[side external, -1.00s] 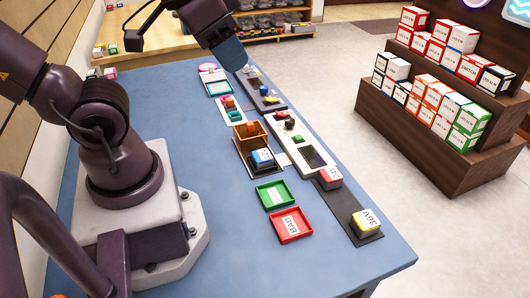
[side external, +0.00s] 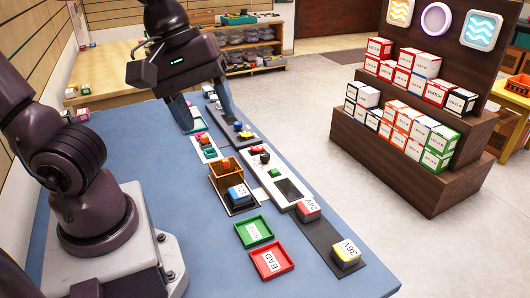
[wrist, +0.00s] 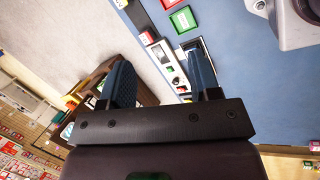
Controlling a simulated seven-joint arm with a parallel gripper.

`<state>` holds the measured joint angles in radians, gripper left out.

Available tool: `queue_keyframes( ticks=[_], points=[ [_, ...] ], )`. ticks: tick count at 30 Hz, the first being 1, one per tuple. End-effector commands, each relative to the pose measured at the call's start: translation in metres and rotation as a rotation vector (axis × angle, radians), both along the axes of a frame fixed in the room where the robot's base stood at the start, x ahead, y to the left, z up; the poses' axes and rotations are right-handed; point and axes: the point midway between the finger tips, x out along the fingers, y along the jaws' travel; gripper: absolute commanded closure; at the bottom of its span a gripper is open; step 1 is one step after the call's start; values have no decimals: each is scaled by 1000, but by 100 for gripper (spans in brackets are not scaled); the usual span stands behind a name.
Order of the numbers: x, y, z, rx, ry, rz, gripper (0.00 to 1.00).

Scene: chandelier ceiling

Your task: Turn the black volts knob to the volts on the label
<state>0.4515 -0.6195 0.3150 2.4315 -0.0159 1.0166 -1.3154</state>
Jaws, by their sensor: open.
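A white panel (side external: 281,182) with a dark screen (side external: 289,189) lies on the blue table in the side view. A small black knob (side external: 265,158) appears near its far end, beside a red part (side external: 256,149); markings are too small to read. A red and white block labelled 24V (side external: 308,209) and a yellow block labelled 36V (side external: 346,251) sit on a dark strip near the panel's near end. My gripper (side external: 207,108) is open and empty, its blue fingers wide apart beyond the panel. In the wrist view my gripper (wrist: 157,60) also shows spread fingers.
An orange bin (side external: 224,170) and a blue-topped block (side external: 238,194) stand left of the panel. A green tray (side external: 254,232) and a red BAD tray (side external: 271,262) lie nearer. Smaller items sit on strips near my gripper. The table's left part is clear.

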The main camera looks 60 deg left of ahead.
Motion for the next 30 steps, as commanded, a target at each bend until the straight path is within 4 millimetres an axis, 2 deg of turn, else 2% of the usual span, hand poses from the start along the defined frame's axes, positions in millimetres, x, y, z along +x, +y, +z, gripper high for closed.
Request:
queue_keyframes(
  ticks=[3,8,14,17,20,23,27,30],
  points=[
    [5,0,0,-10,32,58,43],
    [28,11,3,90,4,-36,43],
    [67,32,4,243,-7,-217,43],
    [95,49,-2,328,8,-352,43],
    [129,75,-14,408,40,-535,43],
    [162,108,-36,457,74,-748,43],
    [197,160,-80,459,101,-1049,43],
    [212,197,-113,435,89,-1235,43]
  ],
)
